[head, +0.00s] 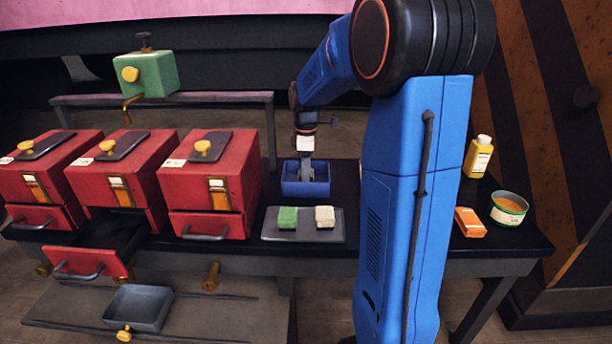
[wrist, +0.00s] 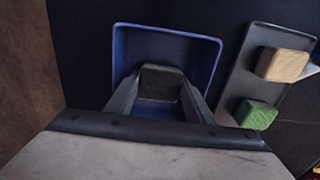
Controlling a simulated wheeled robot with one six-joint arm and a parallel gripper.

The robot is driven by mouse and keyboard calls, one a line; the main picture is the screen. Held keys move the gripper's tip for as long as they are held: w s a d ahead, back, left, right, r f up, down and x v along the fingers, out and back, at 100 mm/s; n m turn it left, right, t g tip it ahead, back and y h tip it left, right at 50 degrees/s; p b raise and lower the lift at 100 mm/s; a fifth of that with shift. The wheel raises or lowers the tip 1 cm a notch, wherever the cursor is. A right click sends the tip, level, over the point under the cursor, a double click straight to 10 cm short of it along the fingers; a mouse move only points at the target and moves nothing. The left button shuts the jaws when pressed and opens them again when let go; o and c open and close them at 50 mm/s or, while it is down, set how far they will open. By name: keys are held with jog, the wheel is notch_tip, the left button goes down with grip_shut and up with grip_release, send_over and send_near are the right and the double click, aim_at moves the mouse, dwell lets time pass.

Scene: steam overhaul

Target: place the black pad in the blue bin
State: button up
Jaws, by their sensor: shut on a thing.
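The blue bin (head: 305,188) stands on the black bench, to the right of the red boxes. My gripper (head: 306,177) points down over the bin with its fingertips at or inside the rim. In the wrist view the bin (wrist: 213,65) surrounds my gripper (wrist: 160,88), which is shut on the black pad (wrist: 160,83). The pad is dark and blocky and lies inside the bin's outline. I cannot tell whether it touches the bin floor. In the head view the pad is hidden by the bin wall and gripper.
A grey tray (head: 333,228) with a green pad (head: 288,217) and a cream pad (head: 325,216) lies just in front of the bin. Red boxes (head: 212,185) stand at left, one drawer (head: 95,255) open. A yellow bottle (head: 478,157) and orange tub (head: 509,209) stand at right.

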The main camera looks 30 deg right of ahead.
jog(key=shift+f, duration=0.25)
jog(key=shift+f, duration=0.15)
jog(key=o, duration=1.1)
jog(key=shift+o, duration=0.2)
notch_tip(320, 180, up, 12)
jog(key=s+a+r+m+t, duration=0.1)
jog(key=s+a+m, duration=0.2)
jog(key=s+a, duration=0.35)
jog(key=s+a+m+t, duration=0.15)
jog(key=s+a, duration=0.25)
jog(key=s, duration=0.5)
jog(key=s+a+f+m+t, duration=0.1)
jog(key=s+a+f+m, duration=0.1)
jog(key=s, duration=0.5)
jog(key=s+a+f+m+t, duration=0.1)
jog(key=s+a+f+m, duration=0.2)
jog(key=s, duration=0.4)
jog(key=shift+s+a+f+m, duration=0.15)
jog(key=shift+s+f+m, duration=0.25)
jog(key=shift+f+m, duration=0.6)
